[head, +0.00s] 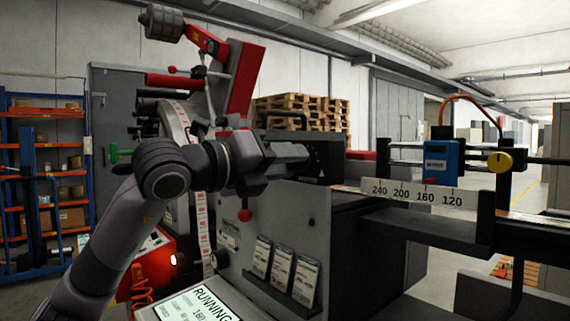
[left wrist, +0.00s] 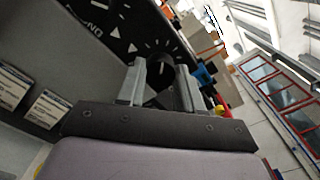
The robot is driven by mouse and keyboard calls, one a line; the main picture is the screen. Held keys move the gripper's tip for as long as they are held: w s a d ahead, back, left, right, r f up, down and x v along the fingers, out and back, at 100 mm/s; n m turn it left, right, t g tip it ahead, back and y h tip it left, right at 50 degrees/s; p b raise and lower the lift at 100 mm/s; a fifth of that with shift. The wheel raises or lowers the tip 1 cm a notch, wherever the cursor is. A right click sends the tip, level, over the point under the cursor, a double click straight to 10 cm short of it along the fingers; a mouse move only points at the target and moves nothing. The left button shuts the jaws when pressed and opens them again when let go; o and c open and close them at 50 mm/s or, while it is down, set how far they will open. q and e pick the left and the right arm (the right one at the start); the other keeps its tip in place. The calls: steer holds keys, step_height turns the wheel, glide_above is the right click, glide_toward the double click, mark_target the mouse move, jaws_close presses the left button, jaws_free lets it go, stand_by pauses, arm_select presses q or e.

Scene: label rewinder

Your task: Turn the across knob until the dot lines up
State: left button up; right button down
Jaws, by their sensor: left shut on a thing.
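My left gripper (head: 298,153) reaches in front of the machine's black panel (head: 325,158). In the left wrist view its two fingers (left wrist: 160,92) stand on either side of a round black knob (left wrist: 160,70) and are shut on it. The knob has a light pointer line, and white triangles and partly cut-off lettering surround it. In the head view my gripper hides this knob. A yellow knob (head: 499,161) with a dark mark sits on the guide bars at the right, apart from my gripper. I cannot read which knob is labelled across. My right gripper is out of view.
A blue sensor box (head: 440,160) hangs above a numbered scale (head: 422,194) beside the yellow knob. Label cards (head: 281,268) and a RUNNING screen (head: 200,303) are below my gripper. A red arm (head: 241,80) rises behind my wrist.

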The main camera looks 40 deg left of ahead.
arm_select(q)
steer(key=shift+n+b, duration=0.3)
steer(key=shift+n, duration=1.4)
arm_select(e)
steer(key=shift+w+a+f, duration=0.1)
arm_select(q)
steer(key=o, duration=1)
steer(key=shift+o, duration=0.2)
steer(key=s+b, duration=0.2)
steer(key=s, duration=0.5)
steer(key=shift+a+b, duration=0.35)
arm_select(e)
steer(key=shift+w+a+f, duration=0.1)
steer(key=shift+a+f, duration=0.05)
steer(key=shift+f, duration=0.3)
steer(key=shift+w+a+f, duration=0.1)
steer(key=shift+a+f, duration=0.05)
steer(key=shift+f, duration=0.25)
arm_select(q)
steer(key=shift+s, duration=0.1)
